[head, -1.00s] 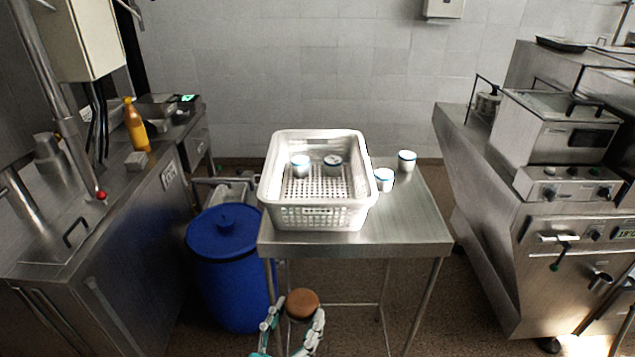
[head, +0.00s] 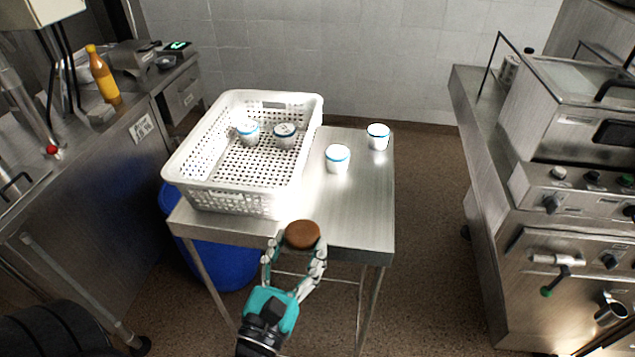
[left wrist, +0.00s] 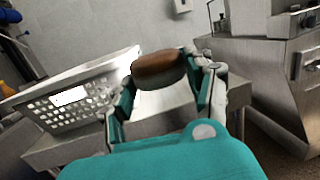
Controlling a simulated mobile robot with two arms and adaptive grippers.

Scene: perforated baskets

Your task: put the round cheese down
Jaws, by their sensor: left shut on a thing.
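The round cheese (head: 302,235) is a brown disc held between the fingers of my left gripper (head: 296,252), at the near edge of the steel table (head: 350,215) in the head view. In the left wrist view the cheese (left wrist: 158,69) sits between both fingertips of the left gripper (left wrist: 162,82), with the table behind it. I cannot tell whether the cheese touches the table. My right gripper is not in view.
A white perforated basket (head: 185,185) with two white cups inside stands on the table's left. Two more cups, one (head: 337,158) nearer and one (head: 378,136) farther, stand right of it. The table's front right is bare. A blue barrel (head: 225,265) stands below left.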

